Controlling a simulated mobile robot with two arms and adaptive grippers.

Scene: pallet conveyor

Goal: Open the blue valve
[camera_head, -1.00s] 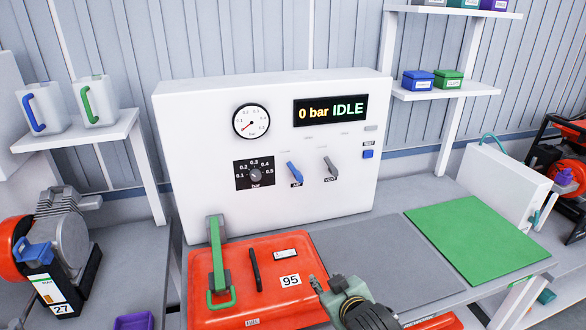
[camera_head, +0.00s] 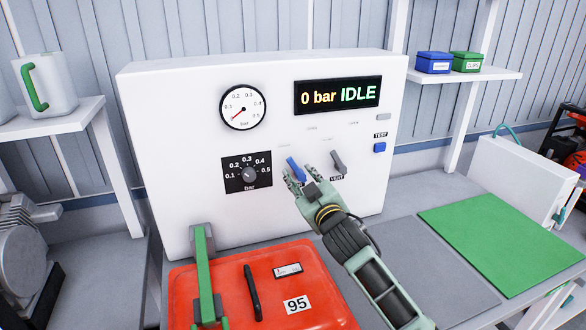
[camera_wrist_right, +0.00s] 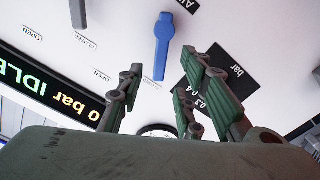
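The blue valve (camera_head: 295,168) is a small lever on the front of the white test panel, its top leaning left. Its lower part and label are hidden by my right gripper (camera_head: 304,178), which is in front of it. In the right wrist view, the blue valve (camera_wrist_right: 162,46) shows as a whole lever just past the fingertips, roughly in line with the gap between them. The right gripper (camera_wrist_right: 162,82) is open and empty, with nothing between its fingers. I cannot tell if a fingertip touches the lever. My left gripper is not in view.
Beside the blue valve is a grey vent lever (camera_head: 338,162), and a pressure knob (camera_head: 249,174) is at left. The display (camera_head: 338,97) reads 0 bar IDLE. A red case (camera_head: 225,275) and a green mat (camera_head: 500,240) lie on the bench below.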

